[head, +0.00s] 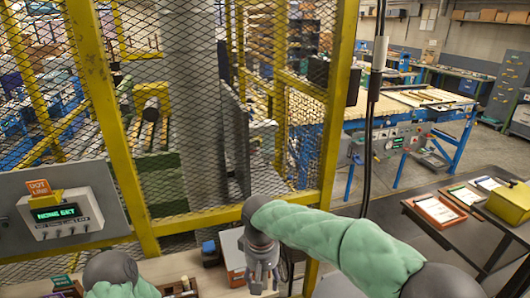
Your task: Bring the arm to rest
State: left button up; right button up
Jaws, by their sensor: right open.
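My right arm, in a green padded sleeve, reaches in from the lower right of the head view. Its gripper (263,284) points down in front of the yellow mesh guard, near the bottom edge of the picture. It is open and I see nothing between its fingers. Only a grey joint and a bit of green sleeve of my left arm show at the bottom left. My left gripper is out of view.
A yellow-framed mesh guard (337,100) stands close in front. A grey control panel (62,212) is at the left. An orange-and-white box (235,258) is beside my right gripper. A dark table (460,238) with clipboards and a yellow box (510,203) stands at the right.

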jog(key=s+d+f+m+g+y+b, duration=0.1)
jog(key=s+d+f+y+b, duration=0.1)
jog(key=f, duration=1.2)
jog(key=s+d+f+m+y+b, duration=0.1)
jog(key=d+f+b, duration=0.1)
jog(key=f, duration=1.2)
jog(key=s+d+f+m+b, duration=0.2)
jog(key=s+d+f, duration=0.1)
jog(key=s+f, duration=0.4)
jog(key=s+d+f+m+t+y+b, duration=0.1)
jog(key=s+d+f+m+b, duration=0.1)
jog(key=s+f, duration=0.5)
notch_tip(320, 180, down, 4)
jog(key=shift+s+d+f+m+b, duration=0.1)
jog(key=shift+s+d+m+b, duration=0.25)
jog(key=shift+d+m, duration=0.4)
